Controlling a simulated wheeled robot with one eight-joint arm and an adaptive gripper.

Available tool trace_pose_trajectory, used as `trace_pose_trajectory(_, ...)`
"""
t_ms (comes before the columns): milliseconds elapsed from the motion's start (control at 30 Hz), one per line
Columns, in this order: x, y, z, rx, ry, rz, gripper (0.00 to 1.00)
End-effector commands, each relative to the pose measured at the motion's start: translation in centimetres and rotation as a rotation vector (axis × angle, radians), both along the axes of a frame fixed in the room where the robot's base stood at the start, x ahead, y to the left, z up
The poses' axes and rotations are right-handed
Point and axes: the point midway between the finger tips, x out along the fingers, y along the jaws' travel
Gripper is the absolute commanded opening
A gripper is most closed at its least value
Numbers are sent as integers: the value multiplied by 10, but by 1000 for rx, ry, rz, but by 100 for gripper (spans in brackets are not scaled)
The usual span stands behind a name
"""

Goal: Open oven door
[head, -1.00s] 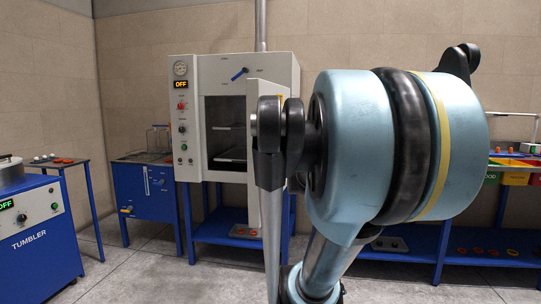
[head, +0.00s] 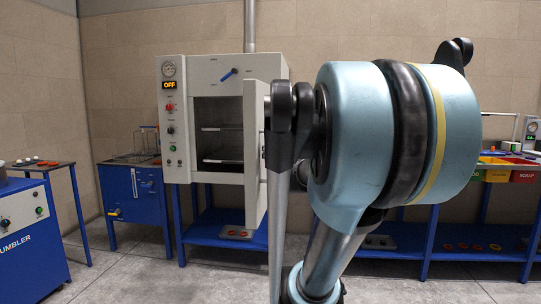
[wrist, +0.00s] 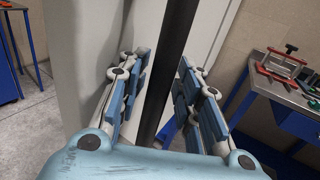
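The oven (head: 178,95) is a light grey cabinet on a blue stand, left of centre in the head view. Its door (head: 254,150) stands open, seen nearly edge-on, and the dark interior with racks (head: 222,130) shows. In the wrist view a dark vertical bar (wrist: 170,60), apparently the door handle, runs in front of a pale panel. My gripper (wrist: 164,68) has its two blue-padded fingers on either side of this bar. A narrow gap shows by the left finger; contact on the right is unclear. In the head view my arm hides the gripper.
A blue tank unit (head: 135,185) stands left of the oven, and the tumbler (head: 30,235) is at the far left. Coloured bins (head: 525,177) sit at the right. A bench with a red clamp (wrist: 282,62) shows in the wrist view. Grey floor is clear in front.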

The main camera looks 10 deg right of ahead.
Motion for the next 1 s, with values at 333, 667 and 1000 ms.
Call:
trace_pose_trajectory(333,-1,0,0,1,0,0,38)
trace_pose_trajectory(667,-21,-5,-1,1,0,-2,38)
trace_pose_trajectory(1000,-51,-10,-1,1,0,-3,38)
